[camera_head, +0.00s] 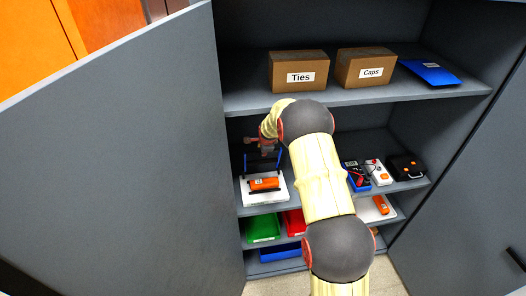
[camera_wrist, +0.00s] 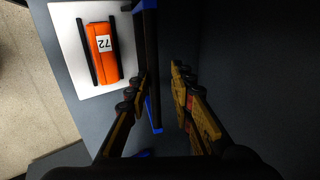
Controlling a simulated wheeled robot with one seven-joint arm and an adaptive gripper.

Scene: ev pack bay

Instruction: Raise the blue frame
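The blue frame (camera_head: 281,161) stands upright on the middle shelf at the left, at the back of a white board (camera_head: 247,190). In the wrist view its dark crossbar with blue ends (camera_wrist: 145,5) runs down the middle. An orange block (camera_head: 264,184) with a label lies on the board; it reads 72 in the wrist view (camera_wrist: 103,50). My gripper (camera_head: 264,144) is at the top of the frame. In the wrist view my gripper (camera_wrist: 161,80) is open, with the crossbar between its fingers, closer to the left finger. Whether that finger touches the bar I cannot tell.
The upper shelf, with Ties (camera_head: 299,71) and Caps (camera_head: 365,67) boxes, is above my arm. A meter (camera_head: 356,177), a white device (camera_head: 378,172) and a black case (camera_head: 406,167) sit at right. Green (camera_head: 263,228) and red bins are below. An open door (camera_head: 110,150) is at left.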

